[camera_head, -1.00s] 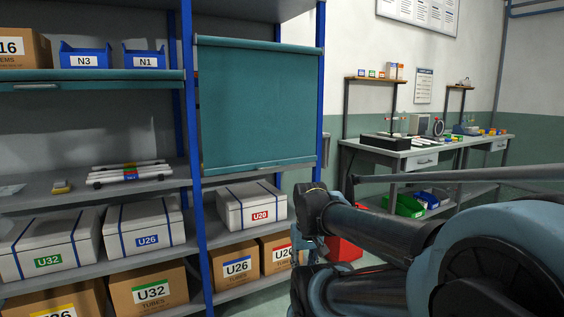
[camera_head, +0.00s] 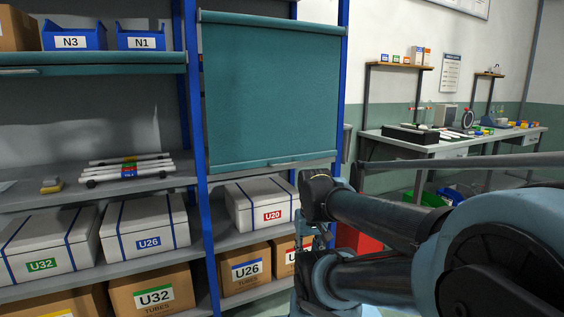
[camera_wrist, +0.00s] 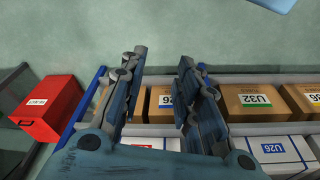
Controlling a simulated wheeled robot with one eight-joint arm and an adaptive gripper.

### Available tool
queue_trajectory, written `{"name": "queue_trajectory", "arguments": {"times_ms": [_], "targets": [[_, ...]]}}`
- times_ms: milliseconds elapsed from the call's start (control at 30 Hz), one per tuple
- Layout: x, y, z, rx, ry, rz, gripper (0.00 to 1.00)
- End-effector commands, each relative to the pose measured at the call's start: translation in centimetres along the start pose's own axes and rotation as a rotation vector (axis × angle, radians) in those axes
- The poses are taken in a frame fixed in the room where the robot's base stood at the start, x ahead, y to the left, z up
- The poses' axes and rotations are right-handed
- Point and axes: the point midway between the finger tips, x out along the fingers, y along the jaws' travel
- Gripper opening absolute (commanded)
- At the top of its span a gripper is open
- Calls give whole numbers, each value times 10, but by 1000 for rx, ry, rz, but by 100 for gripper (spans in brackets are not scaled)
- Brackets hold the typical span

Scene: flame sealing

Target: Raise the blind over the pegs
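The teal blind (camera_head: 270,95) hangs lowered across the upper part of the right shelf bay. Its bottom bar (camera_head: 270,165) has a small handle near the middle and sits just above the lower shelf. No pegs show; whatever is behind the blind is hidden. My gripper (camera_wrist: 158,65) shows in the wrist view with its two fingers apart and nothing between them. It points down towards the floor and the boxes on the low shelf. In the head view my arm is folded at the lower right, clear of the blind, and my fingers are hard to make out.
A white box U20 (camera_head: 258,205) stands on the shelf below the blind. Blue uprights (camera_head: 342,80) border the bay. A red bin (camera_wrist: 48,108) stands on the floor beside the shelf. A workbench (camera_head: 450,140) is behind right.

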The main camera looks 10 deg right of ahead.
Motion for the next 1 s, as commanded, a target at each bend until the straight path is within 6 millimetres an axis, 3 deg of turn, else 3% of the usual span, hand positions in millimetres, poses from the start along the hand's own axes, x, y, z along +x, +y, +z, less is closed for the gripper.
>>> {"name": "queue_trajectory", "arguments": {"times_ms": [67, 133, 267, 600, 1000], "targets": [[-9, 0, 4, 10, 10, 0, 30], [-19, 0, -5, 36, 10, -2, 30], [-49, 2, -38, 131, 8, -6, 30], [-145, 2, -161, 481, 1, -24, 30], [-225, 4, -314, 895, -15, -43, 30]]}}
